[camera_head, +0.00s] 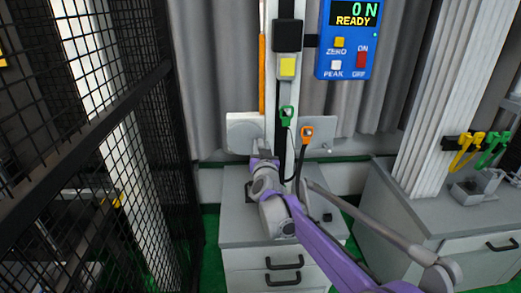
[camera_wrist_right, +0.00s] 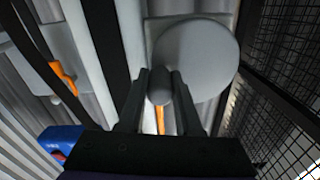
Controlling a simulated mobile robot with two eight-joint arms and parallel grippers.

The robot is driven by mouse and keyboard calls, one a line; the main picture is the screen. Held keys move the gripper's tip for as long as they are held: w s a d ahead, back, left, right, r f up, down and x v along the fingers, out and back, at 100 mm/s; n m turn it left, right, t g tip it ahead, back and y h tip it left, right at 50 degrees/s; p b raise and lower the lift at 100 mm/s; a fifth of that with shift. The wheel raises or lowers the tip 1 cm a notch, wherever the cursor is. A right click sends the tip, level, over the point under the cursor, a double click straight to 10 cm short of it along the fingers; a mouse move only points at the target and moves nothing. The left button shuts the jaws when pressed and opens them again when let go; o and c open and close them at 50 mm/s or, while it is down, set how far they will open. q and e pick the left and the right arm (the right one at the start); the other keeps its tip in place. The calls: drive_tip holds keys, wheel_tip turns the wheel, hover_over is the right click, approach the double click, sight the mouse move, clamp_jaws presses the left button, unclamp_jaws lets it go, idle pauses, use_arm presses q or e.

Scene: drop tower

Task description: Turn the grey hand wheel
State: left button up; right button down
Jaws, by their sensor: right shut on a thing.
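The grey hand wheel (camera_wrist_right: 205,60) is a smooth round disc in front of a grey plate in the right wrist view. Its small rounded handle (camera_wrist_right: 160,86) stands out near the disc's lower left edge. My right gripper (camera_wrist_right: 160,80) is shut on that handle, with one dark finger on each side. In the head view the grey wheel and plate (camera_head: 240,132) show left of the column, and my right gripper (camera_head: 263,152) reaches up to their lower right. My gripper hides part of the wheel there. My left gripper is not in view.
A grey drawer cabinet (camera_head: 238,226) stands below. A blue display (camera_head: 348,52) reads "0 N READY". Black mesh fencing (camera_head: 95,140) stands close on the left. A second cabinet (camera_head: 440,215) stands at right.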

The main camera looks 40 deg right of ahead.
drive_tip(key=shift+r, duration=0.15)
idle(0.3)
drive_tip(key=c, duration=0.6)
unclamp_jaws()
drive_tip(key=v, duration=1.1)
